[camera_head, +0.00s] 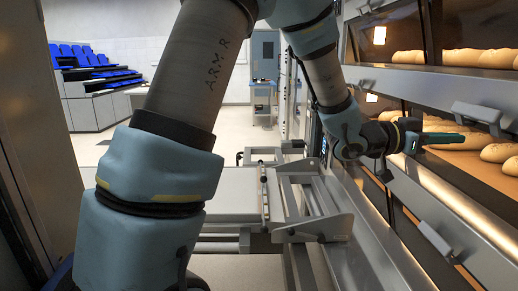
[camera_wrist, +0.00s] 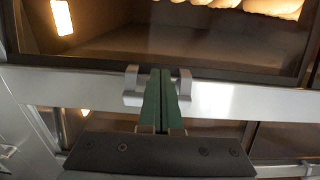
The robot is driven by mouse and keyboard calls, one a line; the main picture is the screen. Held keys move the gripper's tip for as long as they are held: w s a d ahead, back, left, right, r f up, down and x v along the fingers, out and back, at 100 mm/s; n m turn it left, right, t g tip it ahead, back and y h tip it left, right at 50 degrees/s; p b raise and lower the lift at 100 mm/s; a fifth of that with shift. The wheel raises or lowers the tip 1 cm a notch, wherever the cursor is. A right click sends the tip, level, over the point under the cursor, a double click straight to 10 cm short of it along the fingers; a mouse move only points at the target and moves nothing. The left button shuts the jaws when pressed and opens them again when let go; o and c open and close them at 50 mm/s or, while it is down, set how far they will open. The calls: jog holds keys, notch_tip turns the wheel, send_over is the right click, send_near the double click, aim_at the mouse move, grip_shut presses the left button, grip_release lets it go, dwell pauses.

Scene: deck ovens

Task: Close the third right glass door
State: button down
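My gripper (camera_head: 442,139) reaches to the right toward the oven fronts in the head view. In the wrist view its two green fingers (camera_wrist: 160,88) lie side by side with almost no gap, and I see nothing between them. They overlap the middle of a grey door handle (camera_wrist: 131,87) on a pale metal rail (camera_wrist: 230,98). I cannot tell whether they touch it. Above this rail is a glass-fronted oven opening (camera_wrist: 160,48) with bread inside. I cannot tell which door is the third right one, nor how far it stands open.
Oven rails carry grey handles, one above my gripper (camera_head: 478,116) and one lower (camera_head: 437,241). Loaves (camera_head: 480,58) lie on the upper deck. A metal loader frame (camera_head: 310,205) stands left of the ovens. The floor (camera_head: 95,150) farther left is clear.

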jog(key=shift+w+a+f+b, duration=0.1)
jog(key=shift+a+f, duration=0.1)
jog(key=shift+a, duration=0.7)
jog(key=shift+w+a+f+b, duration=0.1)
jog(key=shift+a+f, duration=0.05)
jog(key=shift+a, duration=0.75)
jog(key=shift+a+f+b, duration=0.1)
jog(key=shift+a+f, duration=0.1)
jog(key=shift+a, duration=0.7)
jog(key=w+a+f+n+t+y, duration=0.5)
jog(key=w+a, duration=0.3)
jog(key=w, duration=0.3)
jog(key=w+a+f+n+t+y, duration=0.2)
jog(key=w+a+f+y, duration=0.1)
jog(key=a, duration=0.5)
jog(key=w+a+f+n+t+y, duration=0.2)
jog(key=w+a+f+n+y, duration=0.1)
jog(key=a, duration=0.4)
jog(key=s+a+f+n+g+y, duration=0.1)
jog(key=s+a+f+n+y, duration=0.15)
jog(key=a, duration=0.55)
jog(key=s+a+f+n+g+y, duration=0.2)
jog(key=a+f+y, duration=0.1)
jog(key=a, duration=0.5)
jog(key=s+a+f+n+g+y, duration=0.1)
jog(key=s+a+n+g, duration=0.2)
jog(key=s+a, duration=0.2)
jog(key=s, duration=0.3)
jog(key=shift+s+a+f, duration=0.15)
jog(key=shift+s+a, duration=0.2)
